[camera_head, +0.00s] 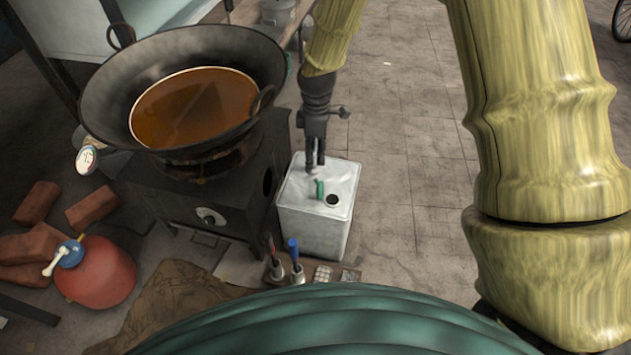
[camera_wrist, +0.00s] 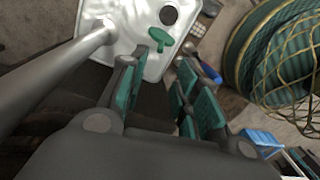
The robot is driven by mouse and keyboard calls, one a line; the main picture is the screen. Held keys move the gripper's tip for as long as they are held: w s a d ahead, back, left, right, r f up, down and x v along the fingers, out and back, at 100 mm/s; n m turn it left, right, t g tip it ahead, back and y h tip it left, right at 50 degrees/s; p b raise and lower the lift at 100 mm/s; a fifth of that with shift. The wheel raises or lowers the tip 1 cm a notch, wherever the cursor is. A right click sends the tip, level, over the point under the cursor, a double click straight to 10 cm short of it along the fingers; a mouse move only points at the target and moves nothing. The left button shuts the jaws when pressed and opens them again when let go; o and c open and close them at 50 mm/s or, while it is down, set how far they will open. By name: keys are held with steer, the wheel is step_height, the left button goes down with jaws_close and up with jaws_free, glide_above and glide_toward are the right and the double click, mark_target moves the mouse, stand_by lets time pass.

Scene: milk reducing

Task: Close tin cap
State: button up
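The tin (camera_head: 313,222) is a pale metal box standing on the floor right of the stove. A dark round opening (camera_head: 332,200) is in its top and is uncovered. The green cap (camera_head: 320,188) stands up beside the opening; it also shows in the wrist view (camera_wrist: 158,39). I cannot tell whether it is hinged to the tin. My gripper (camera_head: 315,168) points down just above the tin top, behind the cap in the head view. In the wrist view, its green-padded fingers (camera_wrist: 160,90) are apart, with no object visible between them.
A large wok (camera_head: 95,100) of brown liquid sits on a dark stove (camera_head: 225,200) left of the tin. A red gas cylinder (camera_head: 105,272) and bricks (camera_head: 92,207) are further left. Blue- and red-handled tools (camera_head: 294,262) stand in front. Floor right of the tin is clear.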

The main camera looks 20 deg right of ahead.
mark_target(319, 188)
steer(key=f+b, duration=0.1)
steer(key=f, duration=0.2)
steer(key=f+b, duration=0.1)
steer(key=f, duration=0.6)
steer(key=shift+s+a+f+b, duration=0.15)
steer(key=shift+s+f+b, duration=0.15)
steer(key=shift+s+b, duration=0.1)
jaws_close()
